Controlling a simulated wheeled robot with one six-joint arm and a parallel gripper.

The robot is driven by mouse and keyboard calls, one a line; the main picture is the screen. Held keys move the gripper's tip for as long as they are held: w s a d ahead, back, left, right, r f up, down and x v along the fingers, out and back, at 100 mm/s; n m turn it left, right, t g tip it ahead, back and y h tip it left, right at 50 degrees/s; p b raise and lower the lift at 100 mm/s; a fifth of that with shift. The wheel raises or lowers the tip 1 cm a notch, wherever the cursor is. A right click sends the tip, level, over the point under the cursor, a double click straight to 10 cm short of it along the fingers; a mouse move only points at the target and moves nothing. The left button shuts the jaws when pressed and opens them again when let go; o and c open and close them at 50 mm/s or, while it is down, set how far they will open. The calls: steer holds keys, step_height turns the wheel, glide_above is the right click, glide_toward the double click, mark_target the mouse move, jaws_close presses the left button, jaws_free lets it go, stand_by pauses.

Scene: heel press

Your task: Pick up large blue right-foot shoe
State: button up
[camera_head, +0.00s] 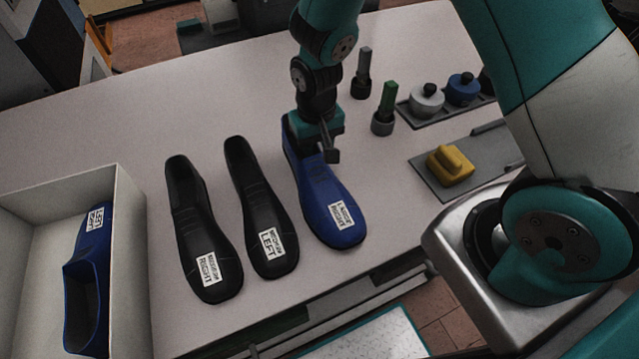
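A blue shoe (335,207) lies on the table, toe toward the front edge. Its white toe label reads RIGHT, with a smaller line above that looks like LARGE. My gripper (328,155) is over the heel end of this shoe, at its opening. The gripper and wrist hide much of the opening. I cannot tell whether the fingers are apart or closed on the shoe's wall.
Two black shoes, one labelled RIGHT (204,235) and one LEFT (262,215), lie left of the blue shoe. The white box (128,255) stands at the left. A yellow block (450,166) sits on a grey plate at the right. Green and grey handled tools (384,110) stand behind.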

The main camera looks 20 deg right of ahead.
jaws_close()
steer(key=shift+r, duration=0.1)
